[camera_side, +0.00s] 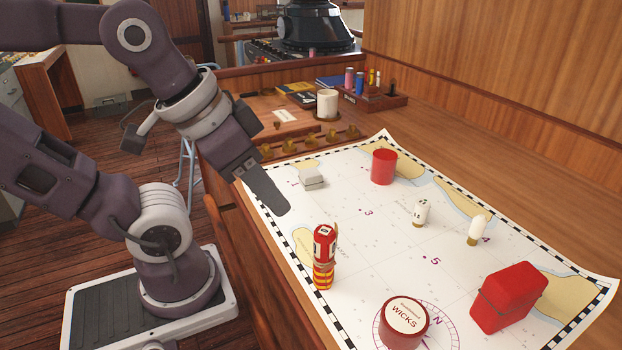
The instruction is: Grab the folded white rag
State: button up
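A small folded whitish-grey rag (311,180) lies flat on the chart near its upper left side, close to a printed 1. My gripper (275,202) hangs over the chart's left edge, to the left of the rag and a little lower in the picture. The gripper is apart from the rag. It shows nearly edge-on, with one dark finger in front, so its opening is hidden. I see nothing held in it.
The chart (350,218) also bears a red cup (383,167), a red and yellow striped cylinder (324,257), a round WICKS tin (403,322), a red case (508,297) and two small white bulb-like pieces (422,212) (478,230). A white mug (327,104) stands behind.

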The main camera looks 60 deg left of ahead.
jog(key=o, duration=0.8)
jog(key=shift+c, duration=0.2)
jog(key=m+g+y, duration=0.4)
jog(key=m+y, duration=1)
jog(key=m, duration=0.5)
send_near(314, 177)
jog(key=x, duration=0.6)
jog(key=shift+s+d+f, duration=0.15)
jog(key=shift+s+f, duration=0.1)
jog(key=shift+h, duration=0.3)
jog(key=x, duration=0.6)
jog(key=shift+w+a+r, duration=0.25)
jog(key=shift+w+a, duration=0.05)
jog(key=shift+a, duration=0.1)
jog(key=shift+c, duration=0.2)
